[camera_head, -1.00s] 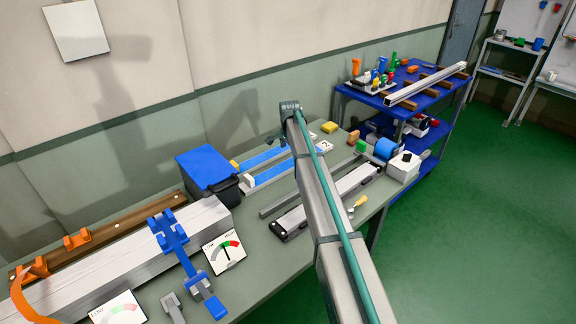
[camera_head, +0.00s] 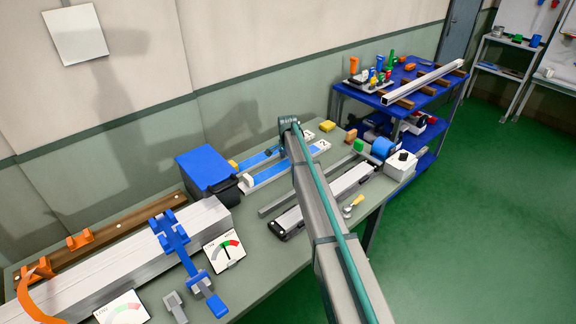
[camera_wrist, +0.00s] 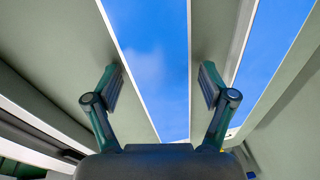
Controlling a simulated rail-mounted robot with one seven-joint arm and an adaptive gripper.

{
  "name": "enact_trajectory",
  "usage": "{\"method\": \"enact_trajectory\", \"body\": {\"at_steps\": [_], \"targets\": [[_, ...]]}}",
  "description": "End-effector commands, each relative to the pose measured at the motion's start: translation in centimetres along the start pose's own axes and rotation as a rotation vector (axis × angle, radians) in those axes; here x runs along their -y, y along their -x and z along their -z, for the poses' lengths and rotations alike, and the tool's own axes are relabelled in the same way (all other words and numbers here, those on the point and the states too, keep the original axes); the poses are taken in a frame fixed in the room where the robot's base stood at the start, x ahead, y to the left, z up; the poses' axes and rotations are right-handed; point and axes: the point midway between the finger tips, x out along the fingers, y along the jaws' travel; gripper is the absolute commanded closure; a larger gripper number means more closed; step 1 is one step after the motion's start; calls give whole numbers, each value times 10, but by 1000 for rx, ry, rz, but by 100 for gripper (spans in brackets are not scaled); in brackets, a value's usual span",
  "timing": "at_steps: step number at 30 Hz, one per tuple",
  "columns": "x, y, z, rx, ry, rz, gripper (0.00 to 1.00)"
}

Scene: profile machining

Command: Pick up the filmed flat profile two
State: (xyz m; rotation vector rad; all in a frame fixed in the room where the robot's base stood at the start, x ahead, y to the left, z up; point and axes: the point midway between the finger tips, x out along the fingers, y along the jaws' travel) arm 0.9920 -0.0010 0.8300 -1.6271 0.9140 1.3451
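Two flat profiles with blue film lie side by side on the green-grey bench in the head view. The nearer one (camera_head: 268,174) has a white end block that seems to bear a 2; the farther one (camera_head: 255,160) lies towards the wall. In the wrist view my gripper (camera_wrist: 158,82) is open and empty. Its fingers are on either side of the nearer blue profile (camera_wrist: 150,50), which runs between them; I cannot tell the height left. The farther blue profile (camera_wrist: 270,50) is to the right. My arm hides most of the gripper in the head view.
A blue-lidded box (camera_head: 206,168) stands left of the profiles. A long bare grey rail and a white-topped track (camera_head: 340,192) lie on the front side. A yellow block (camera_head: 327,126) and a blue roll (camera_head: 383,148) are at the far end.

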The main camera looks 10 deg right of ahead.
Motion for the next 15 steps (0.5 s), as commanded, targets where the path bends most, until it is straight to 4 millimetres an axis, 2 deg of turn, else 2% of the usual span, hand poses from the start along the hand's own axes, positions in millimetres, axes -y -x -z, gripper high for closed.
{"method": "enact_trajectory", "body": {"at_steps": [1, 11, 15], "targets": [[0, 0, 0, 0, 0, 0, 33], [0, 0, 0, 0, 0, 0, 88], [0, 1, 0, 0, -1, 1, 90]]}}
